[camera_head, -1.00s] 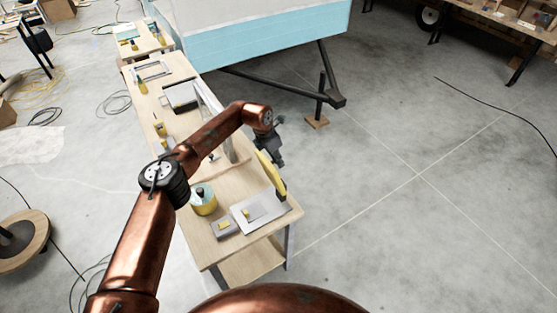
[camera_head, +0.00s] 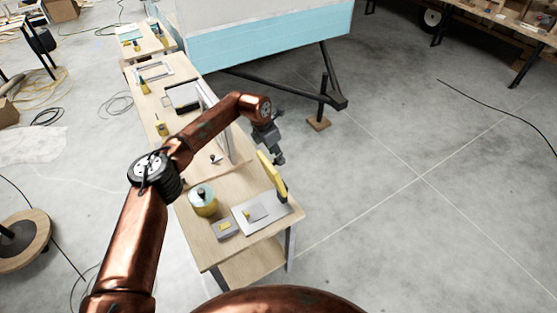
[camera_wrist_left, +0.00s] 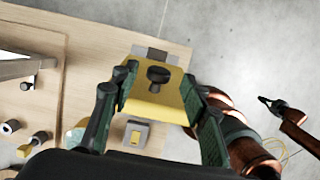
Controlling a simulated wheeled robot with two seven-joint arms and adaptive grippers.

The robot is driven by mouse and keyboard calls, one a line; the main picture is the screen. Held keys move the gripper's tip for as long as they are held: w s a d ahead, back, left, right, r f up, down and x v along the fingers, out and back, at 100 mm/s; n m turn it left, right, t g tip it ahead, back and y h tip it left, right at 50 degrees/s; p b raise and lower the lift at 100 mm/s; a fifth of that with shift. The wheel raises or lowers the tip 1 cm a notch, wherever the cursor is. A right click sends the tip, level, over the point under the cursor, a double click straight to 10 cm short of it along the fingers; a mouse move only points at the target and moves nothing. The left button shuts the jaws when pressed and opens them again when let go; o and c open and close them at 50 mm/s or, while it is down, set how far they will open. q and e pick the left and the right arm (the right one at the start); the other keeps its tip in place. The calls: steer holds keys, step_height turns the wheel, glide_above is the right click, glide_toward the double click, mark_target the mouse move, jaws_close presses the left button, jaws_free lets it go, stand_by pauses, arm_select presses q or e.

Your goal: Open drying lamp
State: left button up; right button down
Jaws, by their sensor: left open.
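The drying lamp stands at the near right corner of the long workbench. Its grey base plate (camera_head: 247,222) lies flat, and its yellow panel (camera_head: 275,178) is raised steeply from the right side. In the left wrist view the yellow panel (camera_wrist_left: 158,103) carries a dark knob (camera_wrist_left: 158,74). My left gripper (camera_head: 279,158) is open at the panel's upper end. In the wrist view its fingers (camera_wrist_left: 160,84) are on either side of the panel and knob; I cannot tell whether they touch.
A yellow round tin (camera_head: 203,204) and a small grey box with a yellow top (camera_head: 224,229) stand left of the lamp on the wooden workbench (camera_head: 212,255). A light blue camper body (camera_head: 270,40) is behind. Open concrete floor lies to the right.

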arm_select(q)
steer(key=v, duration=0.7)
steer(key=shift+d, duration=0.1)
